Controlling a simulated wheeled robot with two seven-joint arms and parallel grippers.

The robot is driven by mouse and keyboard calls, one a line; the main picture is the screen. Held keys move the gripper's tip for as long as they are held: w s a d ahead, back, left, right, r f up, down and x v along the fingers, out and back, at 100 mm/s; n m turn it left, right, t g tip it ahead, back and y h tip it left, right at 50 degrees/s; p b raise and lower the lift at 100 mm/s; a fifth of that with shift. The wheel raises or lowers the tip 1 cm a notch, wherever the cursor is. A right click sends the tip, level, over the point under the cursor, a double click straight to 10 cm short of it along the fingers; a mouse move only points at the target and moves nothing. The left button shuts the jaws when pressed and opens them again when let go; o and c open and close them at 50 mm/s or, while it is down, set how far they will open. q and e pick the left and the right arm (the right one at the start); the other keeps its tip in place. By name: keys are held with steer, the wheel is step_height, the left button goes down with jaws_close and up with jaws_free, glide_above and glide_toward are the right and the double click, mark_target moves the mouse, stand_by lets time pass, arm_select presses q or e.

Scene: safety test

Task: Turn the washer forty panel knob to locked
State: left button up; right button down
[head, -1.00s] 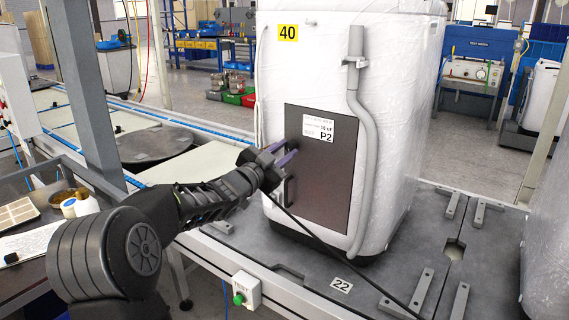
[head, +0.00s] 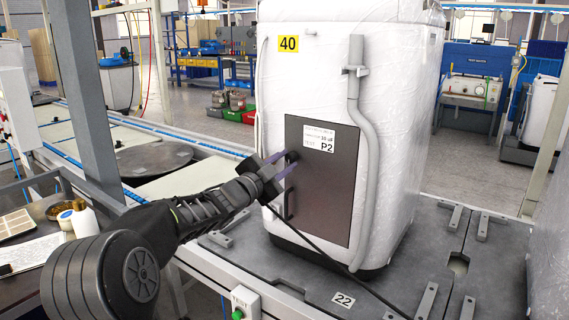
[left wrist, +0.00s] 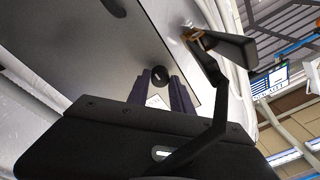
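The washer marked 40 (head: 316,75) is white and wrapped, with a dark panel (head: 325,195) labelled P2 on its front. A round black knob (head: 292,157) is at the panel's upper left, above a black bar handle (head: 288,205). My left gripper (head: 287,163) is at the knob, its two purple fingers apart. In the left wrist view the knob (left wrist: 160,74) shows between the fingertips, with a small pale mark on its face. I cannot tell whether the fingers touch it. The knob's setting is not readable. My right gripper is not in view.
A grey pipe (head: 363,150) runs down the washer's front right of the panel. A black cable (head: 315,242) crosses the grey platform (head: 235,249). A green-button box (head: 245,301) is at the platform's front edge. Another wrapped unit (head: 550,235) stands at the right.

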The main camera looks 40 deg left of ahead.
arm_select(q)
steer(key=o, duration=0.4)
steer(key=s, duration=0.7)
steer(key=shift+s+f, duration=0.35)
steer(key=shift+f, duration=0.05)
steer(key=shift+s, duration=0.1)
